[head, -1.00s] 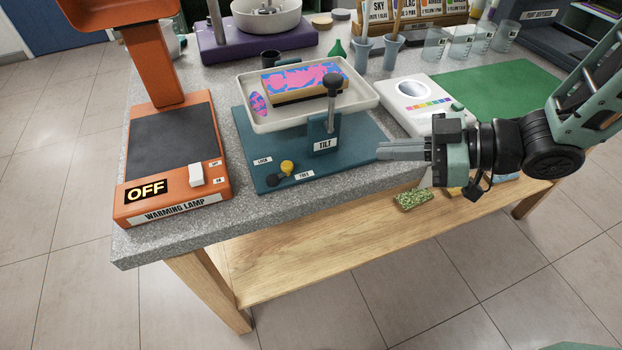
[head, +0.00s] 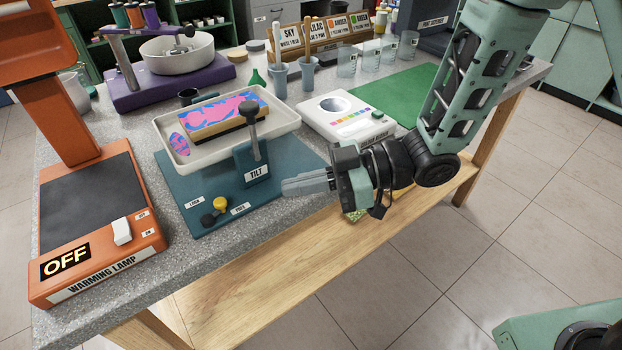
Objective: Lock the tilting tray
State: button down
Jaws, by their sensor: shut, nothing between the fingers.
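The tilting tray (head: 278,131) is a white, shallow tray on a teal base (head: 185,187). It looks slightly tilted and bears a block with a pink and blue pattern and a small oval piece in the same colours. A dark-knobbed lever (head: 252,126) stands in front of it by a block marked TILT. At the base's front-left, a yellow knob (head: 220,204) on a black pivot lies between the LOCK label (head: 194,202) and the FREE label (head: 240,208), somewhat nearer FREE. My gripper (head: 284,187) is shut and empty, right of the TILT block and apart from the knob.
An orange warming lamp (head: 150,235) reading OFF stands left of the base. A white device with colour swatches (head: 372,125) and a green mat (head: 405,90) are to the right. Brush cups (head: 279,80) stand behind. The table's front edge runs close below the base.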

aim_at(247, 209)
jog(key=x, duration=0.9)
jog(key=shift+a, duration=0.15)
jog(key=shift+w, duration=0.1)
